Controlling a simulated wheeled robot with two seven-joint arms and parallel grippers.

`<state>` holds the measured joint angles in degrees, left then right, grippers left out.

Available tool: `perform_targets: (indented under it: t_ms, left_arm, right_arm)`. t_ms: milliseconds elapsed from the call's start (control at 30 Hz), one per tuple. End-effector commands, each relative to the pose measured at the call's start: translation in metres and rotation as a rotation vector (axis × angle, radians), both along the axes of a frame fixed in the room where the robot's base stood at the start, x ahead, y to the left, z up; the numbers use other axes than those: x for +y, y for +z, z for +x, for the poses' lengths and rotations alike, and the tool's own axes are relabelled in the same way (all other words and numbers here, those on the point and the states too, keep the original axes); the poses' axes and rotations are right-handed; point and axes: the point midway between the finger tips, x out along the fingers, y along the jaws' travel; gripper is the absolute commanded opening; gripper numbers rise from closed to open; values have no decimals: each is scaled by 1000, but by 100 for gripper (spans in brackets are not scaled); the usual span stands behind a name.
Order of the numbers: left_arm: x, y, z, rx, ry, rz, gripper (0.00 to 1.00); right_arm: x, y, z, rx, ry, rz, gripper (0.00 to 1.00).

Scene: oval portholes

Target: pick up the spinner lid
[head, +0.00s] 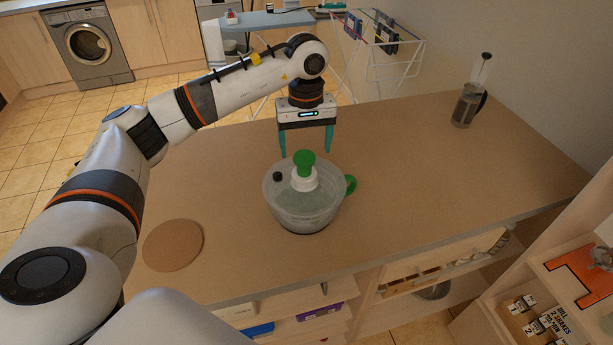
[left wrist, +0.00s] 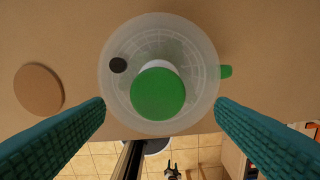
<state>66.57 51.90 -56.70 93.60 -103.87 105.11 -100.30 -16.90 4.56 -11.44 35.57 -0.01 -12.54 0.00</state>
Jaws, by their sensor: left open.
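The spinner lid (head: 283,189) is a translucent round cover with a white collar, a green knob (head: 304,163) and a small black button (head: 278,176). It sits on a clear bowl (head: 305,222) with a green handle (head: 350,184) on the countertop. In the left wrist view the lid (left wrist: 162,45) shows from above, with the green knob (left wrist: 158,94) near the middle. My left gripper (head: 307,149) is open and empty, pointing down with teal fingers above and behind the knob. Its fingers are apart on both sides of the lid in the wrist view. My right gripper does not show.
The brown counter (head: 420,170) is mostly clear around the bowl. A round cork mat (head: 173,245) lies to the left. A French press (head: 467,104) stands at the far right. Open shelves (head: 440,268) are below the front edge, and a drying rack (head: 375,50) stands behind the counter.

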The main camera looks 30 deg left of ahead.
Motion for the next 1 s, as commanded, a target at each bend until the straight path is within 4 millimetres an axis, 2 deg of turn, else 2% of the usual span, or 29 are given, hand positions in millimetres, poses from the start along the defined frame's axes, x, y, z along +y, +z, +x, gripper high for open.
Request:
perform_targets:
  t_ms: [33, 167, 267, 367, 533, 700, 933, 1000]
  left_arm:
    - [0, -7, -1, 4, 0, 0, 79]
    - [0, -23, 0, 1, -1, -1, 79]
    - [0, -29, 0, 0, -1, -3, 79]
    - [1, -37, -1, 3, 0, -3, 79]
    - [5, -63, -2, 4, -1, -3, 79]
    - [5, -80, -1, -1, 0, -4, 79]
    - [5, -82, -1, -2, 0, -4, 79]
    - [5, -82, -1, -2, -1, -4, 67]
  right_arm:
    - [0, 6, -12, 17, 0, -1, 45]
    - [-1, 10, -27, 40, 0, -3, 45]
    - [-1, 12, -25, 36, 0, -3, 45]
    - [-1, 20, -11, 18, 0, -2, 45]
    - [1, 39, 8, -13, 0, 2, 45]
    - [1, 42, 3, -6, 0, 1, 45]
    - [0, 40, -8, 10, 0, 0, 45]
    - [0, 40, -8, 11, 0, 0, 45]
